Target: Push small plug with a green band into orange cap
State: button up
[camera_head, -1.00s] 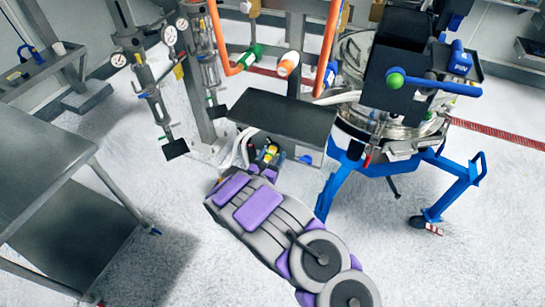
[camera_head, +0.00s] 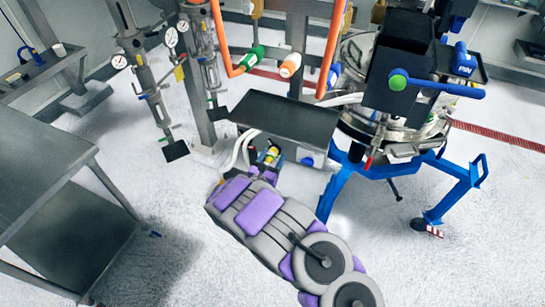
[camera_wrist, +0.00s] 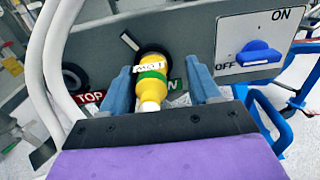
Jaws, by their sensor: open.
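A small yellow plug (camera_wrist: 152,82) with a green band and a white label stands out from a grey panel (camera_wrist: 200,45) in the wrist view. It shows small in the head view (camera_head: 271,155). My gripper (camera_wrist: 160,72) is open, with one blue-grey finger on each side of the plug. There is a gap between the plug and at least the right finger; contact on the left is unclear. An orange-ended white fitting (camera_head: 291,65), which looks like the orange cap, is on the pipework behind the panel box. My gripper is below and in front of it.
The panel box has a dark flat top (camera_head: 285,117) just above my gripper. A blue ON/OFF knob (camera_wrist: 255,52) is right of the plug, and white hoses (camera_wrist: 55,60) run close on the left. A blue-legged sifter (camera_head: 400,130) stands to the right; a steel table (camera_head: 45,170) stands left.

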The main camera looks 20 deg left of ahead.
jog(key=shift+a+f, duration=0.15)
jog(key=shift+a, duration=0.25)
jog(key=shift+d+r, duration=0.2)
jog(key=shift+d, duration=0.4)
jog(key=shift+a+f, duration=0.15)
jog(key=shift+a, duration=0.75)
jog(key=shift+d, duration=0.1)
jog(key=shift+d, duration=0.1)
jog(key=shift+d, duration=0.1)
jog(key=shift+c, duration=1.3)
jog(key=shift+a, duration=0.2)
grip_shut()
jog(key=shift+s, duration=0.1)
